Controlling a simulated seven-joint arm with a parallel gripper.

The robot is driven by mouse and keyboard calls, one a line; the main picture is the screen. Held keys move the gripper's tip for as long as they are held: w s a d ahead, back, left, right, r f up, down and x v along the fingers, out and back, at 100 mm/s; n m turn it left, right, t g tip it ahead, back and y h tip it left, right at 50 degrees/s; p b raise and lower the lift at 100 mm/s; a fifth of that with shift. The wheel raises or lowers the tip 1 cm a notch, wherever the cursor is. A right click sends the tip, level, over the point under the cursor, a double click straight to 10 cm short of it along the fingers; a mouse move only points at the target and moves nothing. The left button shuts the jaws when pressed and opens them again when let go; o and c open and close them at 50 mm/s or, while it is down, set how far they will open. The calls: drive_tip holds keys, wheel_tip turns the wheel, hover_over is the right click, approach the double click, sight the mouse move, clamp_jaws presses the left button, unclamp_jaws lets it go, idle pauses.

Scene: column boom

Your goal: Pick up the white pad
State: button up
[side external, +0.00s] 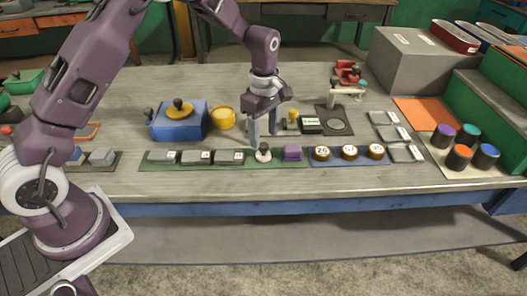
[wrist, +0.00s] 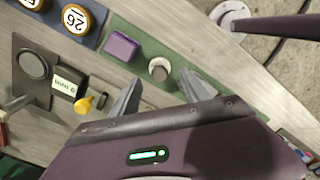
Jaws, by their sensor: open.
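A small round white pad with a dark knob (side external: 263,156) stands on a green mat, between a grey block and a purple block. In the wrist view the white pad (wrist: 157,63) shows just beyond my fingertips, roughly in line with the gap between them. My gripper (side external: 263,140) points down, open and empty, above and slightly behind the pad. In the wrist view my gripper (wrist: 161,78) has its two fingers well apart. I cannot tell the exact height of the fingertips over the mat.
The purple block (side external: 292,153) is close beside the pad, with several numbered round pieces (side external: 349,152) further right. Grey blocks (side external: 236,157) lie left. A blue box (side external: 179,121), yellow cup (side external: 222,118) and small yellow-topped piece (side external: 293,120) stand behind.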

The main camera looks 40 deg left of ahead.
sight(264, 145)
wheel_tip(264, 145, down, 5)
drive_tip(key=shift+w+r, duration=0.1)
clamp_jaws()
